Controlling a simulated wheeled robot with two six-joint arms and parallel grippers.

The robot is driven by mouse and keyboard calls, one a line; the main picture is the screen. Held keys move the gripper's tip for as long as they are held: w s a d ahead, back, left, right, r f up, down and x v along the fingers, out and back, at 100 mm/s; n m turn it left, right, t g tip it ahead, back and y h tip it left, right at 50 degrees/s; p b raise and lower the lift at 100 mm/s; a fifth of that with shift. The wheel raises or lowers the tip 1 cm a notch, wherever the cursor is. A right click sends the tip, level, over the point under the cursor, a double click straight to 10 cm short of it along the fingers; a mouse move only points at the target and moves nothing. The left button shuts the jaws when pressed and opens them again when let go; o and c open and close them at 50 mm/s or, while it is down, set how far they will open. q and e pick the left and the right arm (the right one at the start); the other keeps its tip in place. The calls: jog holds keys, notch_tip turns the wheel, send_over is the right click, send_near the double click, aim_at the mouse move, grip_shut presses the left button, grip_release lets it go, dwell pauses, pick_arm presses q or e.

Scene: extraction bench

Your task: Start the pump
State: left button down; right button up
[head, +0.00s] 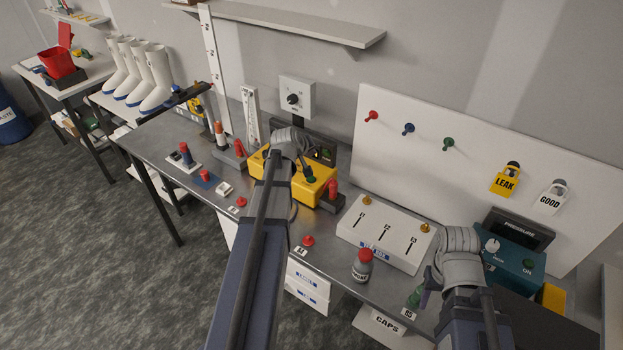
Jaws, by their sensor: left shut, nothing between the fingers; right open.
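No unit bears a readable pump label. A yellow box (271,169) with a green button (311,181) on top stands mid-bench, a dark display (322,155) behind it. My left gripper (307,174) is shut and empty, pointing down over the box close to the green button; I cannot tell whether it touches. A teal unit (513,268) with a dial, a green button marked ON and a PRESSURE display (519,230) stands at the right. My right gripper (424,291) is open at the right front of the bench, near a small green item (413,299), partly hidden.
A white panel with slots (386,234) and a red-capped bottle (362,265) stand between my arms. A red-handled part (332,190) adjoins the yellow box. LEAK (506,182) and GOOD (550,199) padlocks hang on the backboard.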

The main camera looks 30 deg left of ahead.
aim_at(311, 180)
pick_arm(q)
jog(key=shift+f+b, duration=4.1)
jog(key=shift+f, duration=0.15)
pick_arm(e)
jog(key=shift+f, duration=4.3)
pick_arm(q)
jog(key=shift+f+b, duration=0.4)
jog(key=shift+f, duration=0.05)
pick_arm(e)
jog(key=shift+f, duration=0.4)
pick_arm(q)
jog(key=shift+f+b, duration=0.35)
jog(key=shift+b, duration=0.05)
pick_arm(e)
jog(key=shift+f, duration=0.35)
pick_arm(q)
jog(key=shift+r, duration=0.1)
pick_arm(e)
jog(key=shift+r, duration=0.1)
pick_arm(q)
jog(key=shift+r+p, duration=0.75)
jog(key=shift+p, duration=0.15)
pick_arm(e)
jog(key=shift+r, duration=0.75)
pick_arm(q)
notch_tip(311, 180, up, 5)
jog(key=p, duration=0.5)
pick_arm(e)
notch_tip(311, 180, up, 5)
jog(key=shift+f, duration=0.1)
